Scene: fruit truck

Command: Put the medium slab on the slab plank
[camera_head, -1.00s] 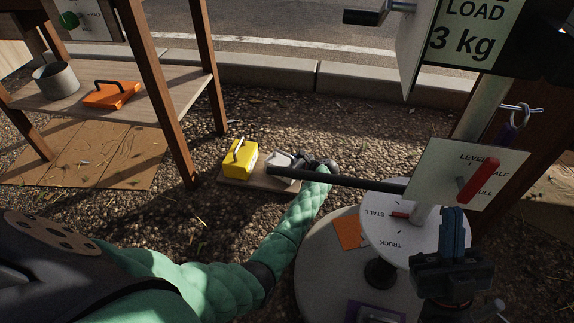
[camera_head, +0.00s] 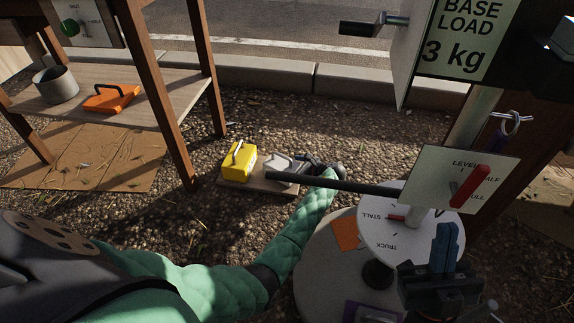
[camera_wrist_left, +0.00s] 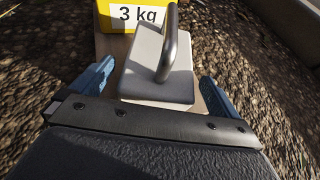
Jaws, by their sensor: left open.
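A light grey slab (camera_head: 278,165) with a metal handle rests on the wooden slab plank (camera_head: 262,188) on the gravel, just right of a yellow block (camera_head: 238,163). In the left wrist view the grey slab (camera_wrist_left: 157,70) lies flat, its handle upright, on the plank (camera_wrist_left: 113,45). I cannot read a size on it. My left gripper (camera_wrist_left: 157,84) is open, with one blue finger on each side of the slab and visible gaps. In the head view a dark bar partly hides the slab. My right gripper (camera_head: 446,235) is at lower right, with no object visible in it.
An orange slab (camera_head: 110,98) and a grey pot (camera_head: 55,85) stand on the wooden shelf (camera_head: 165,95) at left. A lever panel (camera_head: 440,180) and a round white dial table (camera_head: 385,240) stand at right. A kerb runs behind the gravel.

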